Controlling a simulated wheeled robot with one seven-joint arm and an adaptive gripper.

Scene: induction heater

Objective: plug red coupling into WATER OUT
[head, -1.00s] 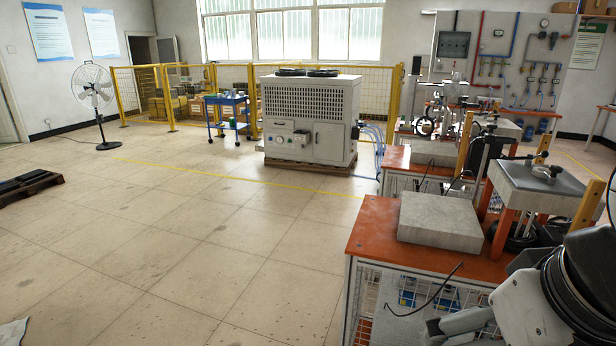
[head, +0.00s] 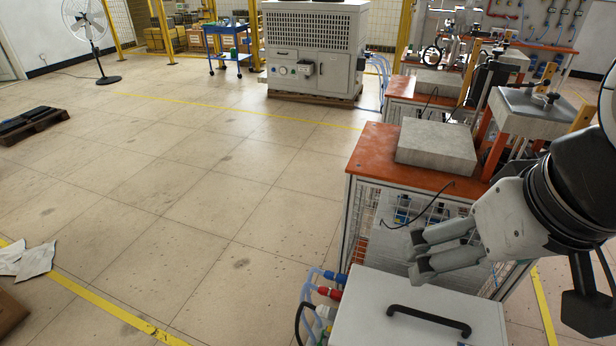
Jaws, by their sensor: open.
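A red coupling (head: 329,292) on a pale hose shows at the bottom of the head view. It is at the left side of a white box (head: 375,320), just below a blue coupling (head: 335,277). I cannot tell whether the red coupling is seated in a port or loose. No WATER OUT label is readable, and the box's left face is mostly hidden. My gripper (head: 416,254) is open and empty. It appears above the white box, to the right of the couplings and apart from them, with its fingers pointing left.
The white box has a black handle (head: 429,319) on top. An orange-topped bench (head: 375,150) with a grey slab (head: 437,145) stands behind it. A large white cabinet (head: 316,50) with hoses stands at the back. The floor to the left is mostly clear, with papers (head: 35,261) lying there.

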